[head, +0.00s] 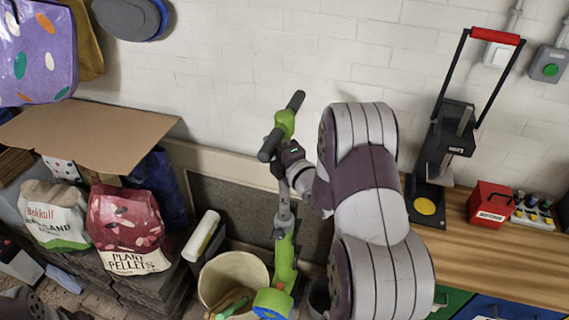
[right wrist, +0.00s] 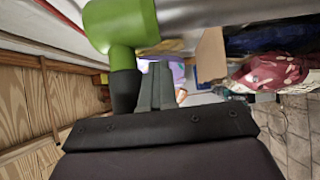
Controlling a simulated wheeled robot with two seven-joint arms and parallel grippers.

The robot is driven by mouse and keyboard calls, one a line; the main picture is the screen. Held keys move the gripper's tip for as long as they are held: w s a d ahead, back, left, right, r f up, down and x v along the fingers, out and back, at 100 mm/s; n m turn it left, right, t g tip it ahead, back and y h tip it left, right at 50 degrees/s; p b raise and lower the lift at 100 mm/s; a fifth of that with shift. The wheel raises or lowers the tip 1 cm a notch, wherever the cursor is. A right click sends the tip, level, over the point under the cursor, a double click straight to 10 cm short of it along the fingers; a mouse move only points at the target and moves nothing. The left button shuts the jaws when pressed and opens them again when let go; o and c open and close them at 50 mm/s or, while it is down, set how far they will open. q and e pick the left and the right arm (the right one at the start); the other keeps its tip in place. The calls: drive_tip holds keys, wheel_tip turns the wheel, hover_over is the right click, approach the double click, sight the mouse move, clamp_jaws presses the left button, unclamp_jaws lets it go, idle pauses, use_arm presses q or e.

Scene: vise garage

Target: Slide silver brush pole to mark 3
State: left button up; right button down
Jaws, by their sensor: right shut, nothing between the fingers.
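The brush pole stands upright in the head view, with a black T-handle and green collar (head: 285,123), a silver tube (head: 284,205) and a green lower body (head: 284,262). My right gripper (head: 284,155) is just below the handle, beside the silver tube. In the right wrist view, its two dark fingers (right wrist: 156,80) are together with nothing between them. The green collar (right wrist: 122,24), a black grip (right wrist: 125,90) and the silver tube (right wrist: 220,14) lie close to the fingers. I cannot tell whether they touch. No readable mark numbers show.
A cream bucket (head: 232,268) with tools stands left of the pole's foot. Plant pellets (head: 128,226) and a sand bag (head: 52,214) are further left. A wooden bench (head: 480,250) with a black press (head: 440,150) and red box (head: 489,205) is at right. The white wall is close behind.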

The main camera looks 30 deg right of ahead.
drive_tip(key=shift+r+p, duration=2.15)
drive_tip(key=shift+r, duration=1.95)
drive_tip(key=shift+s+f+b, duration=0.1)
drive_tip(key=shift+f+b, duration=0.7)
drive_tip(key=shift+b, duration=0.25)
drive_tip(key=shift+f+b, duration=0.9)
drive_tip(key=shift+b, duration=0.25)
drive_tip(key=s+b, duration=0.1)
drive_tip(key=s, duration=1.1)
drive_tip(key=shift+d, duration=0.15)
